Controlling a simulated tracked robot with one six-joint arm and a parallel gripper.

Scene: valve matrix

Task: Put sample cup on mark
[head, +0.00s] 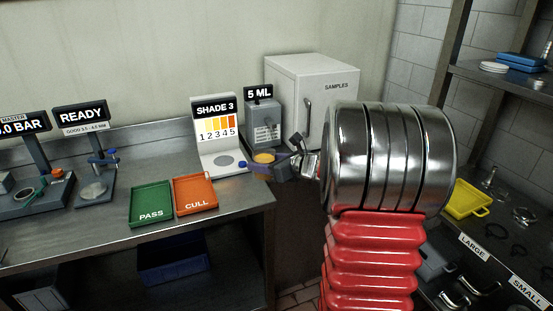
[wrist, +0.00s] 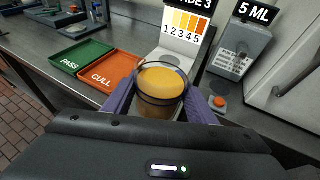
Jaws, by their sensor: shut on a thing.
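The sample cup (wrist: 161,88) is a clear cup with orange-yellow liquid. It is upright between the two purple fingers of my gripper (wrist: 161,104), which is shut on it. In the head view the cup (head: 264,157) shows just right of the white shade stand (head: 214,135), in front of the 5 ML dispenser (head: 264,122). A round grey mark (head: 226,161) lies on the stand's base, to the left of the cup, with nothing on it. In the wrist view the cup hides part of the stand's base.
A green PASS tray (head: 151,204) and an orange CULL tray (head: 196,193) lie left of the stand. A white SAMPLES cabinet (head: 312,85) stands behind. The dispenser has a red button (wrist: 219,101). A READY stand (head: 92,160) is further left.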

